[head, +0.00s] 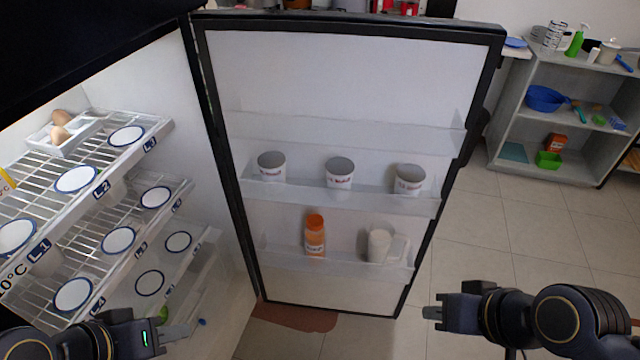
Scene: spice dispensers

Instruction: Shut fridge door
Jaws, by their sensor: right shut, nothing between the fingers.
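The fridge door (340,80) stands wide open, its white inner side facing me. Its black-edged frame is hinged at the left beside the fridge interior (160,90). The door shelves hold several white cups (339,176), an orange bottle (315,236) and a white mug (379,246). My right gripper (432,312) is shut and empty, just right of the door's lower right corner and nearer to me. My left gripper (182,331) is at the lower left, in front of the lower fridge shelves; its finger opening is not clear from this angle.
Wire shelves (100,155) inside the fridge carry labels and round blue-rimmed markers, with an egg tray (66,135) on top. A grey shelf unit (560,150) with kitchen items stands at the back right. Tiled floor (490,235) right of the door is clear.

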